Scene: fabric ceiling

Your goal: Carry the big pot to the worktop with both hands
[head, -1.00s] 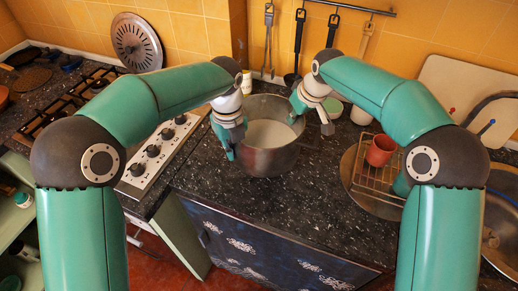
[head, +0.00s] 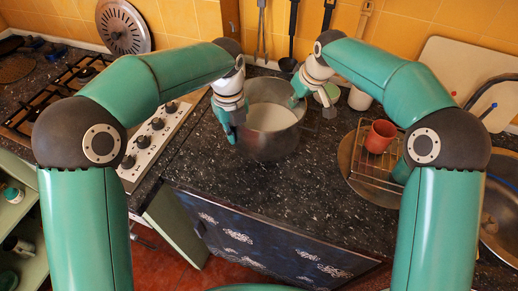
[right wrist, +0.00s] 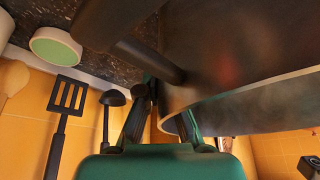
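The big pot (head: 268,142), grey metal with pale contents, stands upright on the dark speckled worktop (head: 310,170), right of the hob. My left gripper (head: 229,133) is at its left side, pointing down; whether its fingers hold the handle cannot be made out. My right gripper (head: 312,98) is at the pot's right rear side, its fingers apart. In the right wrist view, the pot's wall (right wrist: 240,60) and dark handle (right wrist: 145,58) are close to the spread fingers (right wrist: 162,122), with no clear grip on the handle. The left handle is hidden.
A gas hob (head: 60,90) with a knob panel (head: 150,145) lies left. A round board (head: 375,190) with a wire rack and red cup (head: 380,136) is right, before the sink (head: 500,210). Small pots (head: 359,98) stand behind. Worktop in front of the pot is clear.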

